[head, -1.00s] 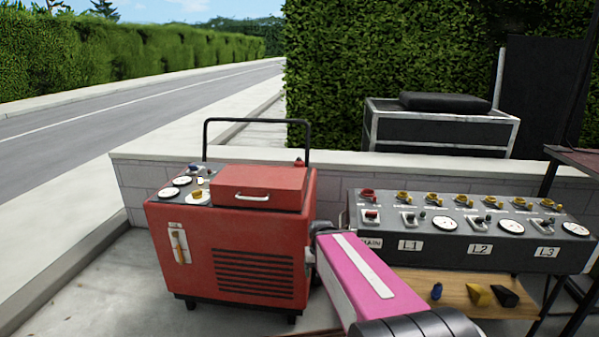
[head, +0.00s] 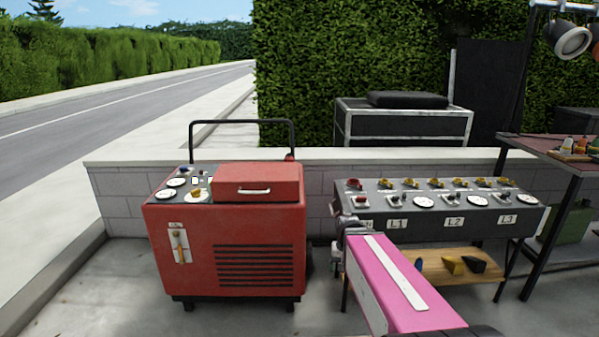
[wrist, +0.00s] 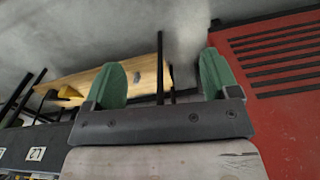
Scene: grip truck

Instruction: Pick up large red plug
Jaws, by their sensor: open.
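No loose large red plug can be clearly made out. A small red fitting (head: 354,184) sits at the top left of the grey control panel (head: 375,230), and a red knob (head: 290,158) shows behind the red generator's lid; I cannot tell whether either is the plug. My gripper (wrist: 161,62) is open in the wrist view, its two green fingers apart with nothing between them. In the head view my pink arm reaches toward the panel's left end, and my gripper is mostly hidden beyond it.
The red generator (head: 180,260) stands left of my arm; its vented side is close to the right finger in the wrist view. A wooden shelf (head: 440,274) under the panel holds blue, yellow and black pieces. A dark table (head: 545,150) stands at right.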

